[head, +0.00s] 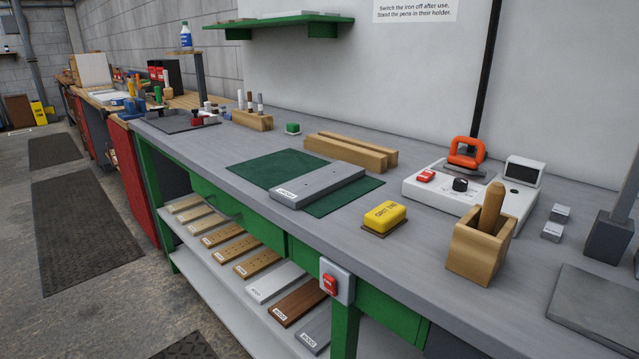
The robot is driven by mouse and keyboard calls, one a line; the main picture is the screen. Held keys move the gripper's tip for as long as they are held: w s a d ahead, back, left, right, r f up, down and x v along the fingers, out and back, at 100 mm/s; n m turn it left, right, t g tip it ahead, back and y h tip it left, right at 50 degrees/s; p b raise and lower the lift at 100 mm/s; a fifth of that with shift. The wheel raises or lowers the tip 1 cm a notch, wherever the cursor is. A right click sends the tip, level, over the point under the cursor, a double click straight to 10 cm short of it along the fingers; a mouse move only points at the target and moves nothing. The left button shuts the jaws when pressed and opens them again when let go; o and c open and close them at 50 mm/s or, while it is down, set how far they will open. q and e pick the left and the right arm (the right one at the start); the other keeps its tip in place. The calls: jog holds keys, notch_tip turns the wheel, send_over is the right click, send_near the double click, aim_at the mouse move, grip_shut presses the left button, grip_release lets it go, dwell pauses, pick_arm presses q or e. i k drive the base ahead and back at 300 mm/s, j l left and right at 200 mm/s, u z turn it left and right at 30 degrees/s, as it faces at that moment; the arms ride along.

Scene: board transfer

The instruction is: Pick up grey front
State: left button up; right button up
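A grey board (325,184) with a white label at its near left end lies flat on a green mat (262,170) on the workbench. Small dark marks show on its top. I cannot read the labels clearly. Neither of my grippers shows in the head view.
Wooden blocks (345,152) lie behind the mat. A yellow block (384,217), a wooden holder (480,248) and a white station with an orange-handled iron (466,155) stand to the right. A red switch (329,283) sits on the bench front. Bare bench top lies left of the mat.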

aim_at(296, 194)
jog(key=z, duration=0.5)
jog(key=i+j+z, duration=0.15)
jog(key=j+z, duration=0.15)
jog(key=i+j+z, duration=0.15)
jog(key=j+z, duration=0.15)
jog(key=j, duration=0.25)
jog(key=j+z, duration=0.25)
jog(key=j, duration=0.15)
jog(key=i, duration=0.05)
